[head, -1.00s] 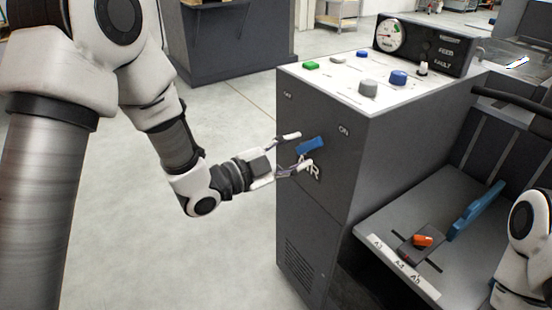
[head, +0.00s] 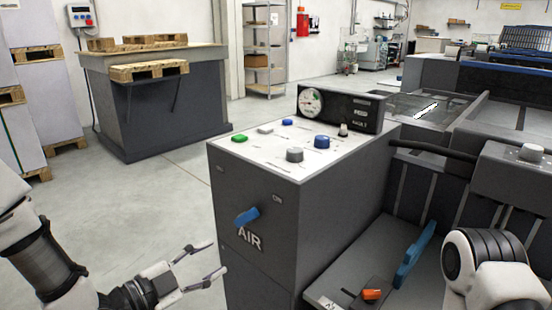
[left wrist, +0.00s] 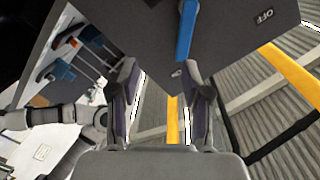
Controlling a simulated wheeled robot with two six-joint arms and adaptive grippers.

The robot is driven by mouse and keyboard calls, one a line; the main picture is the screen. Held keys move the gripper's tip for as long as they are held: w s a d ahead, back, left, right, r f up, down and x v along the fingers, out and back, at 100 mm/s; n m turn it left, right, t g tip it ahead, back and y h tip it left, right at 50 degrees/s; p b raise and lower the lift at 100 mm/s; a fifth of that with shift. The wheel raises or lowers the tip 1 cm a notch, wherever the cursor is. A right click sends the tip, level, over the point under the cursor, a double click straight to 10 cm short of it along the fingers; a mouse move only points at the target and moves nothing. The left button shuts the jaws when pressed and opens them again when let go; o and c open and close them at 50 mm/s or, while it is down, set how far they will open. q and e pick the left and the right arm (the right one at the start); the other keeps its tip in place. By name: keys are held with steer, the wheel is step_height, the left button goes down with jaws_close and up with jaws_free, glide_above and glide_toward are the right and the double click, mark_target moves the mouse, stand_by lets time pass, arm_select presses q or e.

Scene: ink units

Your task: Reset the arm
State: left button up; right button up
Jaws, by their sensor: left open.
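My left gripper (head: 217,257) is open and empty in the head view, low and in front of the grey cabinet (head: 240,180). Its fingers also show spread in the left wrist view (left wrist: 160,75). The blue lever (head: 246,217) on the cabinet's front face stands above the gripper and apart from it. The lever tilts up to the right, towards the ON label (head: 277,199), above the AIR lettering (head: 250,239). In the left wrist view the lever (left wrist: 186,30) is at the top, beyond the fingers. My right arm shows at the lower right of the head view, its gripper out of view.
The cabinet top carries a green button (head: 239,138), blue knobs (head: 322,142), a grey knob (head: 295,154) and a gauge box (head: 340,108). A feeder tray with a blue guide (head: 414,256) and an orange part (head: 372,294) lies right. Open floor (head: 130,210) lies left.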

arm_select(q)
steer(key=s+f+n+g+y, duration=0.2)
steer(key=s+f, duration=0.2)
steer(key=f, duration=0.5)
steer(key=s+f+n+g+y, duration=0.1)
steer(key=s+f+g, duration=0.2)
steer(key=f, duration=0.6)
steer(key=s+f+n+g+y, duration=0.2)
steer(key=s+f, duration=0.2)
steer(key=f, duration=0.5)
steer(key=s+a+f+n+g+y, duration=0.3)
steer(key=s+a+f+n, duration=0.15)
steer(key=s+n, duration=0.2)
steer(key=s+a+f+n+g+y, duration=0.3)
steer(key=s+f+n+g, duration=0.15)
steer(key=s, duration=0.35)
step_height(320, 180, up, 25)
steer(key=t+p, duration=0.1)
steer(key=p, duration=2.4)
steer(key=shift+w+n, duration=0.3)
steer(key=shift+n, duration=0.1)
